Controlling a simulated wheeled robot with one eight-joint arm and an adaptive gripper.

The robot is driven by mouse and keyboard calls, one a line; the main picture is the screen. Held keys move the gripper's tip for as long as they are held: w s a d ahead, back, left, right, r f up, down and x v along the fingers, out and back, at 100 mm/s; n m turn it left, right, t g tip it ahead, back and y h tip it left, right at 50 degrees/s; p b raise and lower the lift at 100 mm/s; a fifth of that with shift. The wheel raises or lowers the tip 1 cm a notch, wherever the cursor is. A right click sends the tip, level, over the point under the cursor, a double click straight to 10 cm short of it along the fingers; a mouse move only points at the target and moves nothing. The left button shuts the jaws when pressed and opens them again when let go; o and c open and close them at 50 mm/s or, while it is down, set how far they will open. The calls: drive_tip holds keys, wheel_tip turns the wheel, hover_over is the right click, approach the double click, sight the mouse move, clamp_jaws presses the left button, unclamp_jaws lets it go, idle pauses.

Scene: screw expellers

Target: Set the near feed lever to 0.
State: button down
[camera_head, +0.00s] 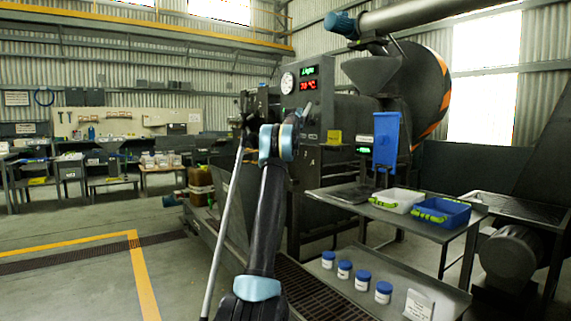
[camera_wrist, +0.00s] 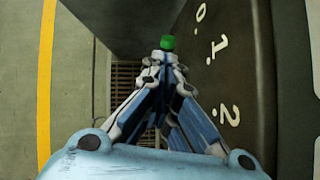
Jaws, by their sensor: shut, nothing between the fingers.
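A green knob (camera_wrist: 167,42), which looks like the end of the feed lever, shows in the wrist view just beyond my fingertips. The rest of the lever is hidden. The dark panel (camera_wrist: 225,80) to its right carries a white 0 (camera_wrist: 201,12), 1 (camera_wrist: 219,48) and 2 (camera_wrist: 229,115), with 0 farthest up the picture. The knob appears roughly level with the 1, to its left. My gripper (camera_wrist: 166,66) is shut and empty, with its tips at or very near the knob; I cannot tell if they touch. In the head view my arm hides the lever.
The expeller's control cabinet (camera_head: 311,130) stands behind my arm. At right, a table holds a white tray (camera_head: 397,200) and a blue tray (camera_head: 442,211), with several blue-lidded jars (camera_head: 362,280) below. Open floor with a yellow line (camera_head: 143,275) lies at left.

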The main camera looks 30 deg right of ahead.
wheel_tip(320, 180, up, 7)
drive_tip(key=shift+s+a+r, duration=0.15)
drive_tip(key=shift+s+a, duration=0.2)
drive_tip(key=shift+a, duration=0.05)
